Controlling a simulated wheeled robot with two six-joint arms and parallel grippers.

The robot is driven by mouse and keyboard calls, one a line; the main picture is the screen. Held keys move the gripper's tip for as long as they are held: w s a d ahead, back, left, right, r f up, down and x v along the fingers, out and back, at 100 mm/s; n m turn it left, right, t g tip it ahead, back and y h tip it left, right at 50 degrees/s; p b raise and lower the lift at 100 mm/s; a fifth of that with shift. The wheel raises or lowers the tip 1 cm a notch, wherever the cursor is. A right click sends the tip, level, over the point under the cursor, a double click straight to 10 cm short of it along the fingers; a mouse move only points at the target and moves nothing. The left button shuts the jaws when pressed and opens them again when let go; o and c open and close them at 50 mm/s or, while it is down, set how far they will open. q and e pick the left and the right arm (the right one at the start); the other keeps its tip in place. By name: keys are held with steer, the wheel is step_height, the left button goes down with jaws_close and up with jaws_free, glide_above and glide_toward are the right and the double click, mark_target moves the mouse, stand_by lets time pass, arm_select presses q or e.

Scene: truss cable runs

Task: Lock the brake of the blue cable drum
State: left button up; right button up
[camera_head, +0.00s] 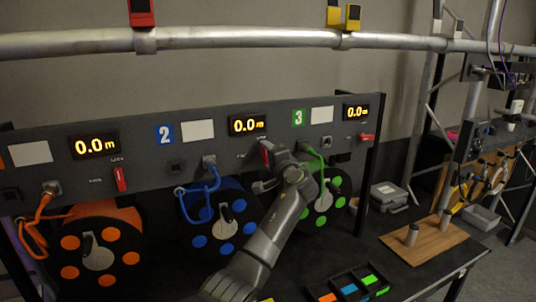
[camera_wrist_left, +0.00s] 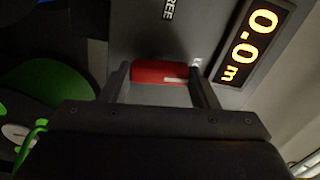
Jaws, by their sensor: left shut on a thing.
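The blue cable drum (camera_head: 197,240) stands under the panel section marked 2, with a blue cable looped at its upper left. Its 0.0 m display (camera_head: 247,124) also shows in the left wrist view (camera_wrist_left: 250,42). The red brake lever (camera_head: 265,147) sits just below that display, partly hidden by my gripper. My left gripper (camera_head: 268,165) reaches it from the front, across the drum's right side. In the left wrist view the lever (camera_wrist_left: 160,73) lies between the two fingers, which are shut on it. The word FREE is beside it. My right gripper is not in view.
An orange drum (camera_head: 127,220) stands left and a green drum (camera_head: 338,202) right, each with its own red lever. A tray of coloured blocks (camera_head: 348,290) and a wooden board (camera_head: 425,240) with two pegs lie at the front right. A truss pipe (camera_head: 230,38) crosses above.

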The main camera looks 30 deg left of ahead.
arm_select(q)
steer(key=shift+m, duration=0.8)
steer(key=shift+p, duration=0.3)
steer(key=o, duration=1)
steer(key=shift+d, duration=0.1)
steer(key=b+v, duration=0.7)
steer(key=v, duration=1)
steer(key=shift+s+d, duration=0.1)
steer(key=shift+s, duration=0.05)
